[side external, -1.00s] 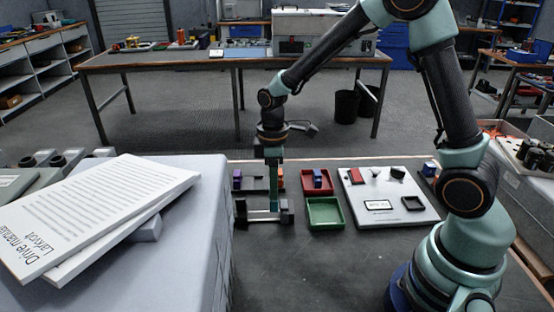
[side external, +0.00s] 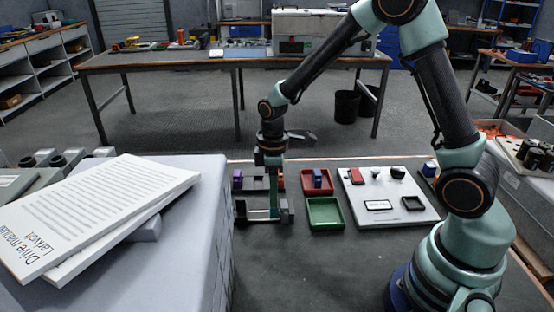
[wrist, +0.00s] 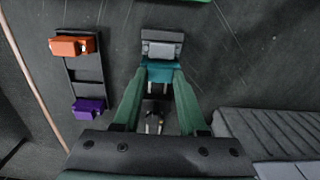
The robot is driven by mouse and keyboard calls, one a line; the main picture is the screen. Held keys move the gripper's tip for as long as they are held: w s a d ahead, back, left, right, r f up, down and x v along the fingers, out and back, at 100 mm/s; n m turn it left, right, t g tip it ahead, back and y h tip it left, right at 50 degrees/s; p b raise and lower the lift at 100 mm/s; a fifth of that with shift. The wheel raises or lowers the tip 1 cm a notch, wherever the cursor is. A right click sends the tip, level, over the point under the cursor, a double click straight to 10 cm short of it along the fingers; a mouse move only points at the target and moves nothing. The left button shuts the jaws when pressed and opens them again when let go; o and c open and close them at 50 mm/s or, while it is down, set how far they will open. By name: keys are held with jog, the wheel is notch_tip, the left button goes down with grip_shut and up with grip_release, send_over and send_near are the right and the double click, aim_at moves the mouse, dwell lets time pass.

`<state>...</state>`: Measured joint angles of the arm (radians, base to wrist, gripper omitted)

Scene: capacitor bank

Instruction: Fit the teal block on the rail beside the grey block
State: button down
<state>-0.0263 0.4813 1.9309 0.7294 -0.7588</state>
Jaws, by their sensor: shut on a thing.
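My gripper (wrist: 158,76) is shut on the teal block (wrist: 158,66), with one green finger on each side. In the wrist view the teal block is right by the grey block (wrist: 162,49), near one end of the rail. In the side view my gripper (side external: 274,212) is down at the rail (side external: 256,214), just left of the grey block (side external: 286,210). The fingers hide most of the teal block there. I cannot tell whether it is fully seated on the rail.
A second rack (wrist: 86,74) holds an orange block (wrist: 72,46) and a purple block (wrist: 89,107). Red (side external: 308,190) and green (side external: 325,226) trays and a white board (side external: 400,216) lie to the right in the side view. A grey cabinet (side external: 185,240) stands at left.

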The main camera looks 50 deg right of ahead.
jog(key=shift+f, duration=1.05)
dwell(1.4)
jog(key=shift+c, duration=1.9)
grip_release()
jog(key=shift+r, duration=0.1)
jog(key=shift+r, duration=3.95)
